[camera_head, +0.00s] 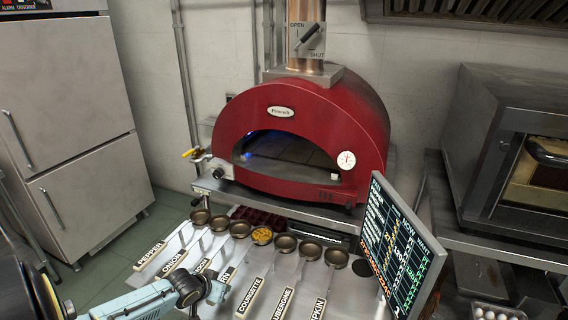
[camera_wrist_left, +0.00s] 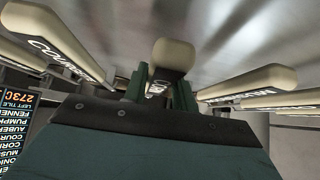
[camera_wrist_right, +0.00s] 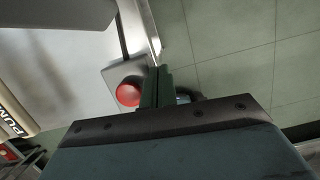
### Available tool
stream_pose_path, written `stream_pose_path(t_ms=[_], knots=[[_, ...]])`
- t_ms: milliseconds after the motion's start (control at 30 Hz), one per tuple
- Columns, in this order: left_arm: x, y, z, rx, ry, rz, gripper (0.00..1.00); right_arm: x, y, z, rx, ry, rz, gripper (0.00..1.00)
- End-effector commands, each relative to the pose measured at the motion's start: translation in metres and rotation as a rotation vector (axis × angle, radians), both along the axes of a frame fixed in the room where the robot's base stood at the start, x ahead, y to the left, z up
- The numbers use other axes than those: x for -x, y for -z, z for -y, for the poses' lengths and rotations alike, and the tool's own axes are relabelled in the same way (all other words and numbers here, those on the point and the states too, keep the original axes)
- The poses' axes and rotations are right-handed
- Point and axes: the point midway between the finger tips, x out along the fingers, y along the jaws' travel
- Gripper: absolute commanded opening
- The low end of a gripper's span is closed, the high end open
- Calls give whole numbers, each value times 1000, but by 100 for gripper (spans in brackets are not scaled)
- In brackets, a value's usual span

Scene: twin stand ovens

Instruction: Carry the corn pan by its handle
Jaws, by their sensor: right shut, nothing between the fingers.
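The corn pan (camera_head: 262,236) is fourth in a row of small round pans and holds yellow corn. Its handle runs toward me and is partly hidden by my left arm in the head view. In the left wrist view a cream handle end (camera_wrist_left: 173,56) lies straight ahead, with the courgette handle (camera_wrist_left: 60,55) to its left; its own label is not readable. My left gripper (camera_wrist_left: 162,88) is open, its fingers at either side of this handle's line. Contact is not clear. My right gripper (camera_wrist_right: 157,86) is shut and empty, away from the pans.
A red domed oven (camera_head: 300,125) stands behind the pans. A menu screen (camera_head: 395,250) stands at the right of the counter. In the right wrist view a red button (camera_wrist_right: 128,95) on a grey plate is close to my right fingers. Neighbouring handles are close together.

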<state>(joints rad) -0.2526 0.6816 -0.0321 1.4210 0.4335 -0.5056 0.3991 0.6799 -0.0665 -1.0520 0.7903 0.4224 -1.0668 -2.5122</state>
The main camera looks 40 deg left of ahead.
Motion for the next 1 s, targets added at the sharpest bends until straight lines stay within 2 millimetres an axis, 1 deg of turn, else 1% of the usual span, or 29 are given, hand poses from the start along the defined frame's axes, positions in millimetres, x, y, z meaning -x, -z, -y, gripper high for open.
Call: stream_pose_path(t_ms=[33, 167, 200, 433, 567, 667, 767, 1000], knots=[[-1, -1, 0, 0, 1, 3, 33, 0, 0, 0, 0, 0, 0, 0], [-1, -1, 0, 0, 1, 2, 50, 0, 0, 0, 0, 0, 0, 0], [-1, -1, 0, -1, 0, 2, 52, 0, 0, 0, 0, 0, 0, 0], [1, 1, 0, 1, 0, -3, 52, 0, 0, 0, 0, 0, 0, 0], [5, -5, 2, 1, 1, -2, 52, 0, -3, 0, 0, 0, 0, 0], [13, -15, 4, 1, 1, -2, 52, 0, -8, 0, 0, 0, 0, 0], [25, -30, 7, 0, 2, -3, 52, 0, -15, 0, 0, 0, 0, 0], [57, -70, 17, 0, 2, -2, 52, 0, -30, 0, 0, 0, 0, 0]])
